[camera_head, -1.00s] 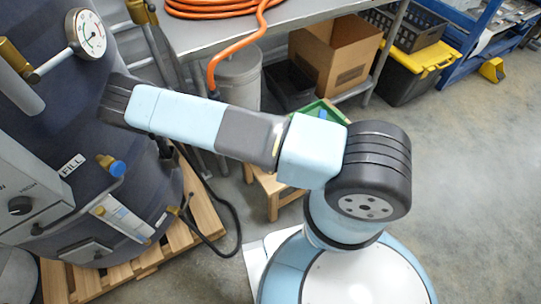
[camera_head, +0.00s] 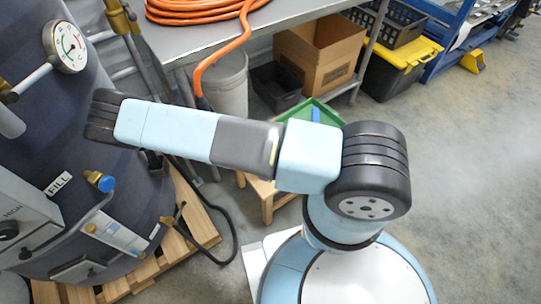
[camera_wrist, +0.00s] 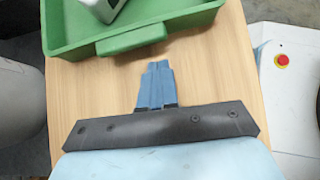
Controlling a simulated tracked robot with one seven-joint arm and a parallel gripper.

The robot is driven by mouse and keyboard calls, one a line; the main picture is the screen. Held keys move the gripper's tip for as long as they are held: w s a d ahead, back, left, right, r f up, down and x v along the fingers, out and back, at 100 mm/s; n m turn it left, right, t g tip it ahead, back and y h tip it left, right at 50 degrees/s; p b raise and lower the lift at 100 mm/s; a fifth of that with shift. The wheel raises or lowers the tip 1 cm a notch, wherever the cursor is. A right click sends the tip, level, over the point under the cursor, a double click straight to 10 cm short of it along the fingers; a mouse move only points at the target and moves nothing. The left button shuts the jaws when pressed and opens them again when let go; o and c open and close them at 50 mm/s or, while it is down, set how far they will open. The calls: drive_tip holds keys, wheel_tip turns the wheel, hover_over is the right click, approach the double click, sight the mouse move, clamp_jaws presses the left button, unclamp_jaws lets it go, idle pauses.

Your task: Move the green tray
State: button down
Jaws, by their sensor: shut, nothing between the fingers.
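The green tray (camera_wrist: 205,16) lies on a wooden stool top (camera_wrist: 215,75) in the wrist view, cut off by the top edge. A tab-like handle (camera_wrist: 131,38) sticks out from its near side. A white object (camera_wrist: 100,7) is partly visible inside it. My gripper (camera_wrist: 157,64) is shut and empty, its blue fingers pointing at the tray's near side, just short of the handle in the picture. I cannot tell its height above the wood.
The stool (camera_head: 267,204) stands beside a pallet (camera_head: 200,215) with a dark tank (camera_head: 125,205) and a black hose. Behind are a grey bin (camera_head: 222,85), a cardboard box (camera_head: 322,52) and a metal table (camera_head: 290,14). Open floor (camera_head: 460,170) lies at the right.

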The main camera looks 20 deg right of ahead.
drive_tip(key=shift+s+a, duration=0.15)
drive_tip(key=shift+a, duration=0.35)
drive_tip(key=shift+s+a, duration=0.15)
drive_tip(key=shift+a, duration=0.35)
drive_tip(key=v, duration=0.9)
drive_tip(key=shift+r, duration=0.45)
drive_tip(key=shift+a, duration=0.15)
